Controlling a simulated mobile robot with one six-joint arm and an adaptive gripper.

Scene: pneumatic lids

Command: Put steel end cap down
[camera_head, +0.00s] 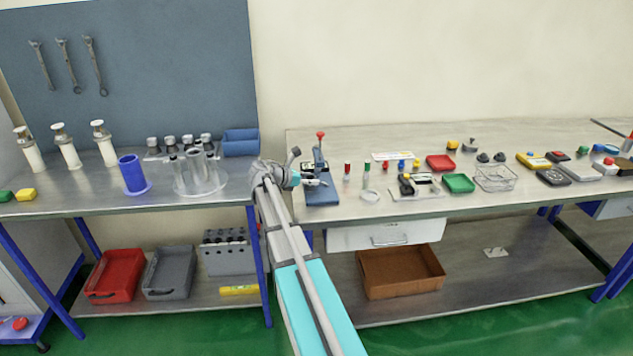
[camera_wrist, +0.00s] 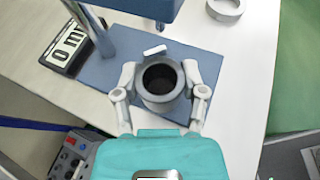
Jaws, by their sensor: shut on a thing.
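My gripper (camera_wrist: 161,98) is shut on the steel end cap (camera_wrist: 161,104), a grey round ring with a dark hollow middle. In the wrist view the cap sits between the two fingers, over the blue base plate (camera_wrist: 115,75) of a bench stand. I cannot tell whether the cap touches the plate. In the head view my gripper (camera_head: 312,182) is at the blue stand (camera_head: 322,195) with the red-knobbed lever, at the left end of the right bench. The cap is too small to make out clearly there.
A digital display (camera_wrist: 66,50) stands beside the plate. A white ring (camera_wrist: 226,8) lies on the bench past it. Red (camera_head: 440,162) and green (camera_head: 458,183) trays and small parts lie to the right.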

